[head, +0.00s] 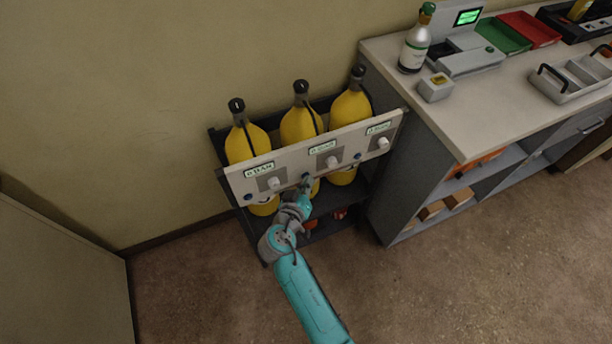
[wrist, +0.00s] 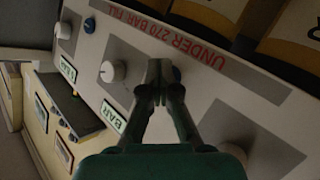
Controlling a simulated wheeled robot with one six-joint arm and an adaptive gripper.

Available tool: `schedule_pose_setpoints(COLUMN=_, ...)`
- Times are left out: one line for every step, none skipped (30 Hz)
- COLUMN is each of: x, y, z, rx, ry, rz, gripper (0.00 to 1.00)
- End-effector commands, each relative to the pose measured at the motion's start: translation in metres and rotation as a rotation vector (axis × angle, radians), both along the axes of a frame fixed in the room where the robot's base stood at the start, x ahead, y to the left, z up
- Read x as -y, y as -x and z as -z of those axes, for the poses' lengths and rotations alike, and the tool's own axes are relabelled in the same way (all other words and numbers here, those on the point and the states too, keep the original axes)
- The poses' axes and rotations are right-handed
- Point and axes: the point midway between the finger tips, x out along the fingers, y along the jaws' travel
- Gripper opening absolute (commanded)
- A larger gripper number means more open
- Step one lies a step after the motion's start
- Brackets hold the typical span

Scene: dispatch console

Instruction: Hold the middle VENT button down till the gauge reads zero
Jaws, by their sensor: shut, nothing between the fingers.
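A light panel (head: 300,160) fronts a rack of yellow cylinders and carries three white knobs, small displays and blue buttons. The middle blue button (head: 306,176) lies just beyond my gripper (head: 306,186). In the wrist view my gripper (wrist: 160,76) is shut and empty, its tips at the panel. That blue button (wrist: 177,75) shows right beside the tips, partly hidden; I cannot tell if they touch it or if it is pressed. The middle display (head: 322,148) is lit above the middle knob (head: 331,161); its figure is too small to read.
Another blue button (head: 357,155) is to the right. Three yellow cylinders (head: 298,125) stand behind the panel. A grey counter (head: 450,110) with a bottle (head: 415,45) and trays adjoins the rack at right. Floor in front is clear.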

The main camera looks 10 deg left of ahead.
Motion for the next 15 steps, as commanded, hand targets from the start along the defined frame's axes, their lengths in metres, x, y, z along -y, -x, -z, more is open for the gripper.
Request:
schedule_pose_setpoints(x=0.0, y=0.0, z=0.0, rx=0.001, ry=0.0, rz=0.0, gripper=0.0)
schedule_pose_setpoints(x=0.0, y=0.0, z=0.0, rx=0.001, ry=0.0, rz=0.0, gripper=0.0)
schedule_pose_setpoints(x=0.0, y=0.0, z=0.0, rx=0.001, ry=0.0, rz=0.0, gripper=0.0)
schedule_pose_setpoints(x=0.0, y=0.0, z=0.0, rx=0.001, ry=0.0, rz=0.0, gripper=0.0)
schedule_pose_setpoints(x=0.0, y=0.0, z=0.0, rx=0.001, ry=0.0, rz=0.0, gripper=0.0)
schedule_pose_setpoints(x=0.001, y=0.001, z=0.0, rx=0.001, ry=0.0, rz=0.0, gripper=0.0)
schedule_pose_setpoints(x=0.001, y=0.002, z=0.0, rx=0.001, ry=0.0, rz=0.0, gripper=0.0)
schedule_pose_setpoints(x=0.002, y=0.003, z=0.0, rx=0.0, ry=0.0, rz=-0.001, gripper=0.0)
schedule_pose_setpoints(x=0.002, y=0.004, z=0.0, rx=0.0, ry=0.0, rz=-0.001, gripper=0.0)
schedule_pose_setpoints(x=0.003, y=0.005, z=0.0, rx=0.0, ry=0.0, rz=-0.001, gripper=0.0)
schedule_pose_setpoints(x=0.004, y=0.006, z=0.0, rx=0.0, ry=0.0, rz=-0.001, gripper=0.0)
schedule_pose_setpoints(x=0.005, y=0.008, z=0.0, rx=0.0, ry=0.0, rz=-0.001, gripper=0.0)
schedule_pose_setpoints(x=0.006, y=0.009, z=0.0, rx=0.0, ry=0.0, rz=-0.001, gripper=0.0)
schedule_pose_setpoints(x=0.007, y=0.011, z=0.0, rx=0.0, ry=0.0, rz=-0.001, gripper=0.0)
schedule_pose_setpoints(x=0.008, y=0.012, z=0.0, rx=0.0, ry=0.0, rz=-0.001, gripper=0.0)
